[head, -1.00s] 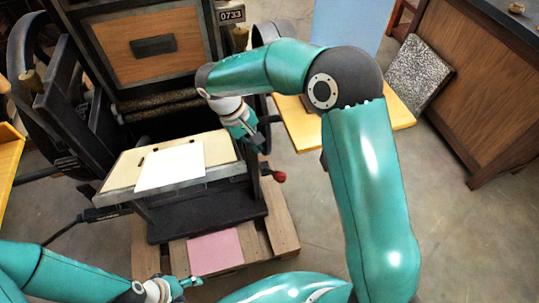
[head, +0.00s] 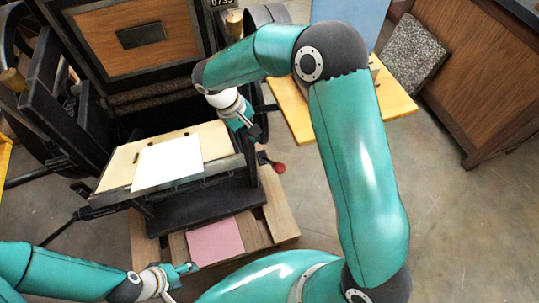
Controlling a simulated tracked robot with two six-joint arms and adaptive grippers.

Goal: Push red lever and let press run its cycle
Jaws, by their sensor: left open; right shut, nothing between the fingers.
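The press (head: 200,200) is a dark machine with a wood front panel (head: 138,38). Its light bed (head: 118,170) carries a white sheet (head: 168,162). The red lever (head: 279,168) has a ball knob and sticks out at the right side of the press. My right gripper (head: 256,134) is shut and empty, above and a little left of the red knob, apart from it in this view. My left gripper (head: 192,267) is open and empty at the lower left, near the pallet's front edge.
A pink sheet (head: 216,243) lies on the wooden pallet (head: 280,215) under the press. A yellow wooden table (head: 296,115) stands right of the press. A speckled slab (head: 418,55) leans by a wooden cabinet (head: 475,80). Floor at the right is clear.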

